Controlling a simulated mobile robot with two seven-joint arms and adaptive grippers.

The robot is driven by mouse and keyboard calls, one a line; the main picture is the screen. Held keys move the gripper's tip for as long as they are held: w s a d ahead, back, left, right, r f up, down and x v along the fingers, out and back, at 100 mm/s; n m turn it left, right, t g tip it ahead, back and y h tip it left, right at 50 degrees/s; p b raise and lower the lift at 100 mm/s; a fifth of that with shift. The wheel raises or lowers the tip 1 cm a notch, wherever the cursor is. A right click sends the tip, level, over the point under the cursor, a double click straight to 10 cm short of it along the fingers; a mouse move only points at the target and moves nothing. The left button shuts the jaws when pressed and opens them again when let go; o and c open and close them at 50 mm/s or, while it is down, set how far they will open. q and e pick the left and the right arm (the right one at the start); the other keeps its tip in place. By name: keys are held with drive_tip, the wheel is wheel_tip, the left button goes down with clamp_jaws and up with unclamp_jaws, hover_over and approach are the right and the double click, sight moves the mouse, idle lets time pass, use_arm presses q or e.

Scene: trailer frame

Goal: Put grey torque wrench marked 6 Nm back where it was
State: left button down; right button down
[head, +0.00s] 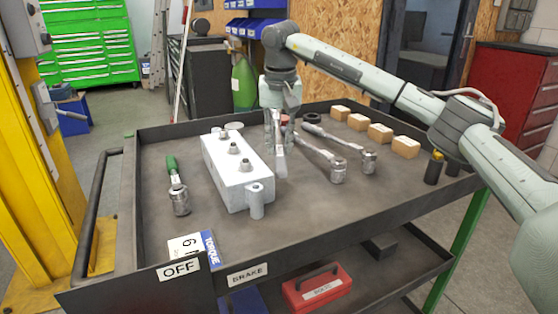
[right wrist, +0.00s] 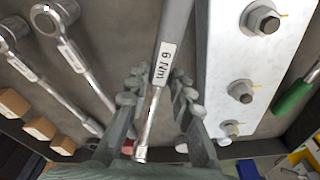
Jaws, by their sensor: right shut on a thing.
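The grey torque wrench (right wrist: 166,62) has a "6 Nm" label in the right wrist view. My right gripper (right wrist: 156,100) is shut on it, with fingers on both sides of its shaft. In the head view, my right gripper (head: 277,128) points down over the cart, just right of the white block. The wrench (head: 281,163) shows there as a grey bar below the fingers, partly hidden by them. I cannot tell whether it touches the tray. My left gripper is not in view.
The white block (head: 224,178) with bolts stands left of the wrench. Two other wrenches (head: 338,172) (head: 369,160) lie to the right. A green-handled wrench (head: 176,185) lies left. Wooden blocks (head: 380,133) line the right side. The cart's front right (head: 330,210) is clear.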

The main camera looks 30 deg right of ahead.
drive_tip(key=shift+f, duration=2.1)
drive_tip(key=shift+f, duration=0.1)
drive_tip(key=c, duration=1.3)
unclamp_jaws()
drive_tip(key=r, duration=0.4)
drive_tip(key=s+r, duration=0.1)
drive_tip(key=r, duration=0.3)
drive_tip(key=s+a+r, duration=0.1)
drive_tip(key=r, duration=0.3)
drive_tip(key=shift+f, duration=0.1)
